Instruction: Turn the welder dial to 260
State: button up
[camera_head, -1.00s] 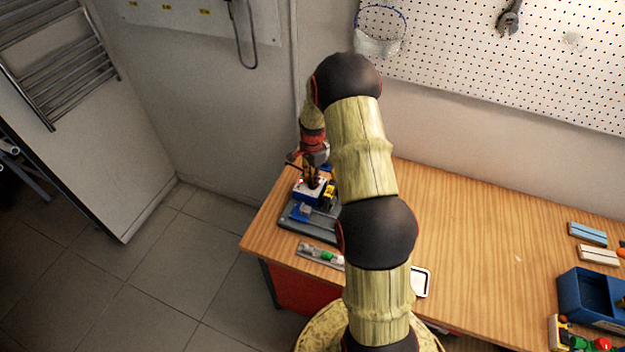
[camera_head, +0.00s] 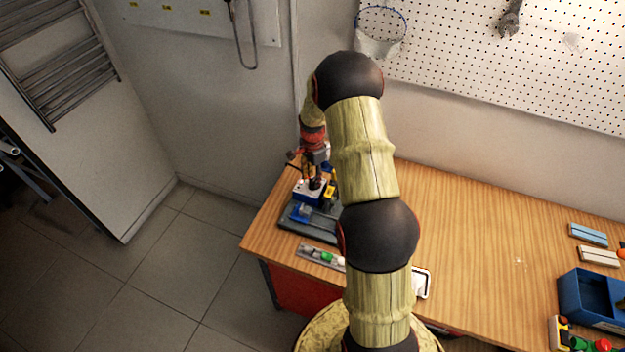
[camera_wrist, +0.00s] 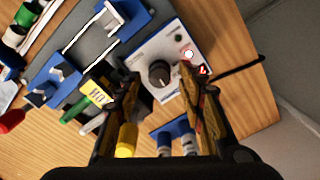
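The welder is a white-topped box with blue sides (camera_wrist: 175,42) on the table; it also shows small in the head view (camera_head: 303,194) under my gripper. Its black dial (camera_wrist: 159,73) shows in the wrist view, with fine marks around it too small to read. My gripper (camera_wrist: 158,84) is open, one finger on each side of the dial in the picture. A gap shows between the dial and the fingers. I cannot tell the fingertips' height above the panel.
A grey tray (camera_head: 307,224) with blue holders lies beside the welder. A yellow "HOT" tag (camera_wrist: 97,93) is close to the left finger. A black cable (camera_wrist: 240,70) runs off to the right. A blue bin (camera_head: 585,298) stands far right; the table's middle is clear.

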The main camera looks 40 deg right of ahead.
aim_at(313, 182)
notch_tip(313, 182, up, 11)
dwell(0.3)
jog(key=shift+f, duration=0.1)
dwell(0.4)
jog(key=s+a+r+n+t+b, duration=0.2)
jog(key=s+a+r+n+b, duration=0.2)
jog(key=s+a+n+b, duration=0.4)
jog(key=s+a+r+n+t+b, duration=0.3)
jog(key=s+a+n+b, duration=0.5)
jog(key=s+a, duration=1.2)
jog(key=r+n, duration=0.1)
jog(key=n, duration=0.2)
jog(key=shift+r+t, duration=0.3)
